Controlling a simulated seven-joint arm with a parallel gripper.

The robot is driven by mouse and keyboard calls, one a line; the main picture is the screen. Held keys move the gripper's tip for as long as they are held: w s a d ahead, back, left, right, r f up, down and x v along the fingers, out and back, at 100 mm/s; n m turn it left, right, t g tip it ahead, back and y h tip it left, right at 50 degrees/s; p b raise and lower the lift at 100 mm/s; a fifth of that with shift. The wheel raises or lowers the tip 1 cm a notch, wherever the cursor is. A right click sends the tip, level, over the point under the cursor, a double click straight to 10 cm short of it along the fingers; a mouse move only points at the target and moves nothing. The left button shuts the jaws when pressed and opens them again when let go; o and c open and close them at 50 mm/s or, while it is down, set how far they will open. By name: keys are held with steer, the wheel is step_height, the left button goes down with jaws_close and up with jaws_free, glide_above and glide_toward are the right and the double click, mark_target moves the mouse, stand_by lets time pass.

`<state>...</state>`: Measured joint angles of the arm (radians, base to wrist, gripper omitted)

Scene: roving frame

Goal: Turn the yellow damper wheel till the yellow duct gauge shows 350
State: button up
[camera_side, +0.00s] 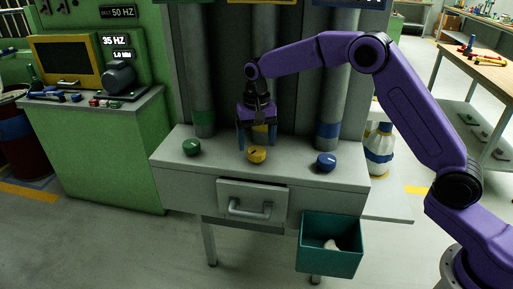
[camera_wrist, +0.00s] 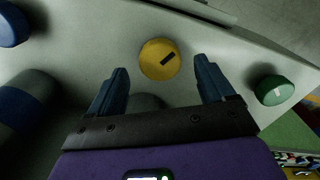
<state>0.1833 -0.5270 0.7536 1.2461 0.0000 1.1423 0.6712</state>
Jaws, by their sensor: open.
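The yellow damper wheel (camera_side: 257,156) is a low round knob on the grey cabinet top, between a green wheel (camera_side: 191,147) and a blue wheel (camera_side: 326,161). My gripper (camera_side: 257,138) is open, fingers down, just above and behind the yellow wheel. In the wrist view the yellow wheel (camera_wrist: 156,60) has a dark bar mark pointing to the upper right. It lies ahead of and between my two open fingertips, with nothing gripped. The yellow-lettered panel (camera_side: 263,2) above is cut off by the picture's top edge, so no gauge reading shows.
Vertical grey pipes with green (camera_side: 203,117), yellow and blue (camera_side: 328,131) bands stand close behind my gripper. The cabinet has a drawer (camera_side: 252,198) and a teal bin (camera_side: 331,244) at its front. A white bottle (camera_side: 379,150) stands at right.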

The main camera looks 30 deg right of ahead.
mark_target(257, 150)
steer(key=shift+f, duration=1.6)
steer(key=c, duration=1.1)
steer(key=shift+o, duration=0.2)
steer(key=shift+n, duration=0.3)
steer(key=n, duration=0.5)
steer(key=shift+r, duration=0.1)
steer(key=n, duration=0.6)
steer(key=shift+w, duration=0.1)
